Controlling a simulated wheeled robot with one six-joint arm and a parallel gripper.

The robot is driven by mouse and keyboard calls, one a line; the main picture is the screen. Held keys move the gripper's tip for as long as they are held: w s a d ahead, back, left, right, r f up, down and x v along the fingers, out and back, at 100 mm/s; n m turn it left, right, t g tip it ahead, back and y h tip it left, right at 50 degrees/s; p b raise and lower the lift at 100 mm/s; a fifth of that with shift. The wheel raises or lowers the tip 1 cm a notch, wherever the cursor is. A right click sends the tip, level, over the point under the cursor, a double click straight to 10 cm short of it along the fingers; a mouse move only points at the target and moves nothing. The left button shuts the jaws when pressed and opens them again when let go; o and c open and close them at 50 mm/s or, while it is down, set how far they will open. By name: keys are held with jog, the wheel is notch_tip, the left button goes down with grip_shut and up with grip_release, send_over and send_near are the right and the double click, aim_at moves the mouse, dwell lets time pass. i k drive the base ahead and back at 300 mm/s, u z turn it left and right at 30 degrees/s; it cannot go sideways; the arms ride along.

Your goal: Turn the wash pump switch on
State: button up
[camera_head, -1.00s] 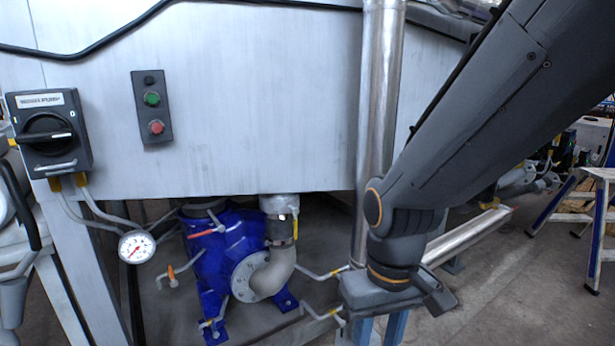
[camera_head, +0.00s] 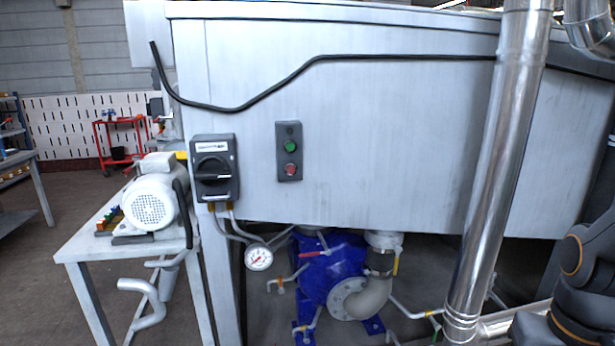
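A black box switch (camera_head: 214,168) with a large rotary knob and a white label is mounted at the left end of the grey tank's front wall. The label is too small to read. The knob's handle looks about level. A dark two-button panel (camera_head: 289,151) with a green and a red button is to its right. A blue pump (camera_head: 330,262) stands under the tank. Part of my dark arm shows at the lower right edge, well away from the switch. My gripper's fingers are out of view.
A silver vertical pipe (camera_head: 497,165) stands between my arm and the switch. A round gauge (camera_head: 258,257) hangs below the switch. A white motor (camera_head: 155,205) sits on a side table at the left. Open floor shows at the far left.

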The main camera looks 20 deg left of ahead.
aim_at(213, 171)
jog(key=u, duration=1.7)
